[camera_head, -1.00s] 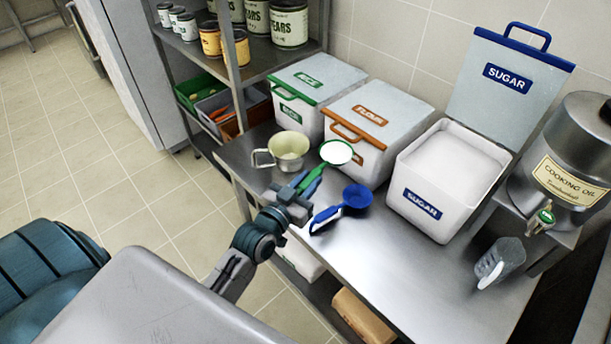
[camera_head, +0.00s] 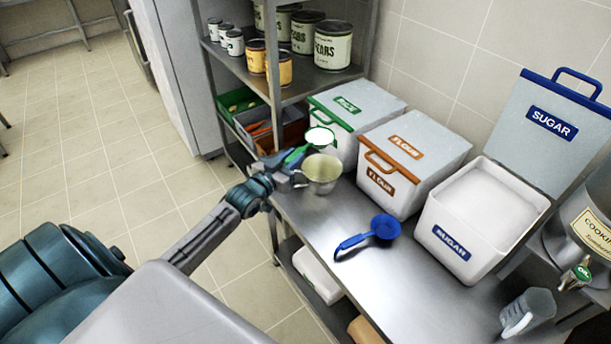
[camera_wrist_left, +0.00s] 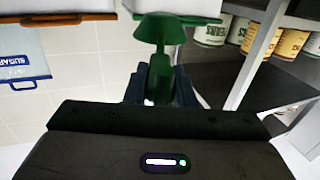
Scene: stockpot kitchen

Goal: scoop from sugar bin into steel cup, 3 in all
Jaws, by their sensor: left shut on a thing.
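My left gripper (camera_head: 287,168) is shut on the handle of a green scoop (camera_head: 297,154), left of the steel cup. The scoop's bowl shows a white fill and appears beyond the cup, close to the rice bin; its height is hard to tell. The wrist view shows the green scoop (camera_wrist_left: 160,85) between the jaws. The steel cup (camera_head: 322,176) stands upright on the counter; its inside looks pale, its contents unclear. The white sugar bin (camera_head: 455,253) stands at right, its blue-handled lid (camera_head: 550,110) raised, full of white sugar (camera_head: 492,200). My right gripper is not in view.
A blue scoop (camera_head: 383,228) lies on the steel counter (camera_head: 400,295). The flour bin (camera_head: 385,187) and rice bin (camera_head: 345,140) are closed. A clear jug (camera_head: 527,312) and the cooking oil dispenser (camera_head: 592,225) stand at right. A shelf with cans is behind.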

